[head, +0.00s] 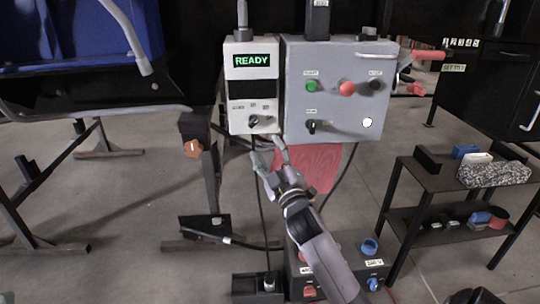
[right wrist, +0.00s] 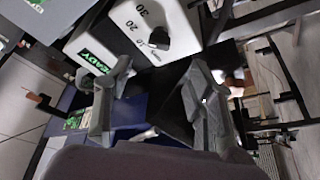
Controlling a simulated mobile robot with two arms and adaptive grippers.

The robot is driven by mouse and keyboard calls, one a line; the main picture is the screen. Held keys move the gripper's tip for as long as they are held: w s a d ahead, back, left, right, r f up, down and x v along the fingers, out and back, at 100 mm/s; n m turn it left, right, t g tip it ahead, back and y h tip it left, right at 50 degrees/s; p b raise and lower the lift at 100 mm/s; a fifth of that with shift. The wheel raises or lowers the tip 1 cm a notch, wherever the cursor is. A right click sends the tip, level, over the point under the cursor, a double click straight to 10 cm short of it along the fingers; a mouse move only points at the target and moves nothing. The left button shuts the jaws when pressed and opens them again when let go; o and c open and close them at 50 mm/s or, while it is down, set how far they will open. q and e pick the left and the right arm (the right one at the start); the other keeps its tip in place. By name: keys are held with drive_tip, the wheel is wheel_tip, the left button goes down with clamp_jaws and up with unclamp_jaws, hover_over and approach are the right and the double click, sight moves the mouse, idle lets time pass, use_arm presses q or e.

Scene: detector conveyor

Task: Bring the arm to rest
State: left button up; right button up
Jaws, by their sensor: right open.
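My right gripper (head: 267,150) is open and empty in the head view, just below the white detector box (head: 238,98). In the right wrist view my right gripper (right wrist: 160,82) has its fingers spread with nothing between them. The box's display (head: 252,60) reads READY in green, and the box has a dark knob (head: 254,122) near its bottom. The knob also shows in the right wrist view (right wrist: 158,39), beyond the fingertips, beside a dial marked 10, 20, 30. The fingers look apart from the knob. My left gripper is not in view.
A grey control panel (head: 333,125) with green, red and black controls stands right of the box. A dark two-level shelf (head: 432,178) with small parts is on the right. Boxes with cables (head: 344,268) sit below my arm. Open floor (head: 120,205) lies to the left.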

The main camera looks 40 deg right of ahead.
drive_tip(key=shift+s+a+f, duration=0.1)
drive_tip(key=shift+s, duration=0.4)
